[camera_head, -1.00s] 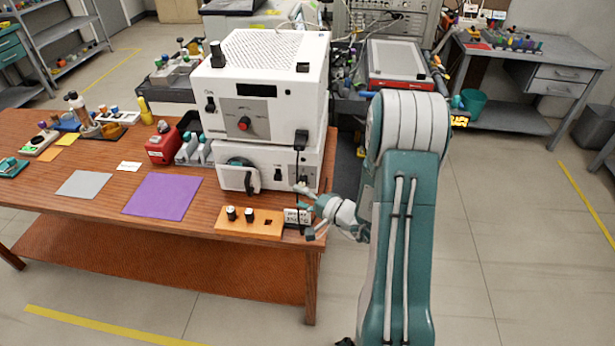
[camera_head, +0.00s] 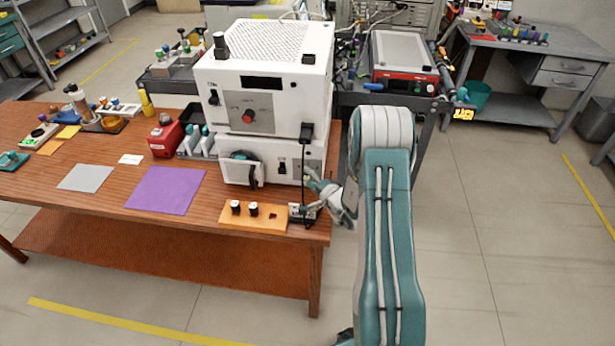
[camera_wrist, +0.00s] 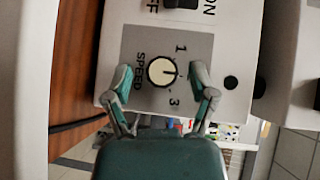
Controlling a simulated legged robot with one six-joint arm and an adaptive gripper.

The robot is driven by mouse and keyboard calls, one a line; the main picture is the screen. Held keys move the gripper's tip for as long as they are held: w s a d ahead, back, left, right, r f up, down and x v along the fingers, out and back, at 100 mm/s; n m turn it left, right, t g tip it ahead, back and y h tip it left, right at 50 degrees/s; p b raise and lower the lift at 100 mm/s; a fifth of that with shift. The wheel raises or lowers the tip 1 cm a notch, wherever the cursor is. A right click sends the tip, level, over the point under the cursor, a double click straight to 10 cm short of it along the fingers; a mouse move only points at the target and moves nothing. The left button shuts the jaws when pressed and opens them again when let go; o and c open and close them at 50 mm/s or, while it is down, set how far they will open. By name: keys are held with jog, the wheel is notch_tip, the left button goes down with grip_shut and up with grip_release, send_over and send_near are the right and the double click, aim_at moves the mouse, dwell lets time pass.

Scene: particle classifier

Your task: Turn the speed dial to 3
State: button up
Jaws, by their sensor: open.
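The speed dial (camera_wrist: 162,72) is a small round cream knob on a grey panel (camera_wrist: 135,45) marked SPEED, 1 and 3 in the wrist view. Its dark pointer line points to the right in the picture, between the 1 and the 3. My gripper (camera_wrist: 162,80) is open, one teal-and-grey finger on each side of the dial. I see gaps between the fingers and the dial, and cannot tell the depth. In the head view my gripper (camera_head: 316,187) is at the right front of the white machine's lower unit (camera_head: 230,172); the dial is too small to make out there.
A black ON/OFF switch (camera_wrist: 185,3) is beside the panel. A black cable (camera_head: 305,160) hangs down the machine's front.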

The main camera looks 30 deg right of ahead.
jog(key=shift+w+a, duration=0.1)
jog(key=shift+w, duration=0.35)
grip_shut()
jog(key=shift+f, duration=0.1)
jog(key=shift+s+m+t+y, duration=0.1)
jog(key=shift+m+t+y, duration=0.3)
jog(key=shift+m+t, duration=0.7)
